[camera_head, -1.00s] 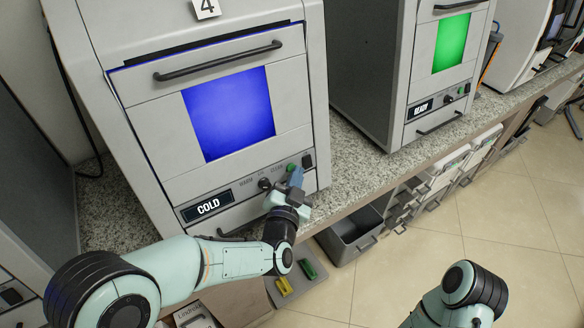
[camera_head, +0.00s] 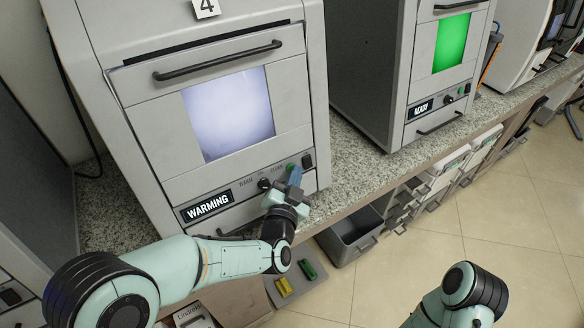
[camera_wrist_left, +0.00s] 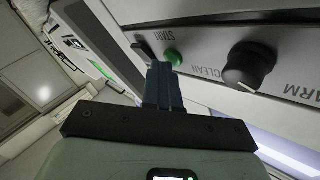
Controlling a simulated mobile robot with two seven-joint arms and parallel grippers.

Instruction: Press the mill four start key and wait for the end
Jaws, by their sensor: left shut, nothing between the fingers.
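Mill four (camera_head: 150,160) stands on the counter, marked by a "4" card (camera_head: 206,8) on top. Its display (camera_head: 207,206) reads WARMING and its window (camera_head: 228,112) glows pale white. The green start key (camera_head: 291,167) is on its lower panel at right; in the left wrist view the green key (camera_wrist_left: 173,57) sits by the START label. My left gripper (camera_head: 296,176) is shut and empty, its blue fingertips right at the key. In the left wrist view the fingertips (camera_wrist_left: 161,68) are just beside the key; I cannot tell whether they touch it. My right gripper is not in view; only my right arm shows.
A dark knob (camera_wrist_left: 248,66) is beside the key. Another mill (camera_head: 440,70), with a green window and READY display, stands to the right. A grey bin (camera_head: 352,238) and a tray (camera_head: 289,290) with yellow and green pieces are below the counter. Floor at right is clear.

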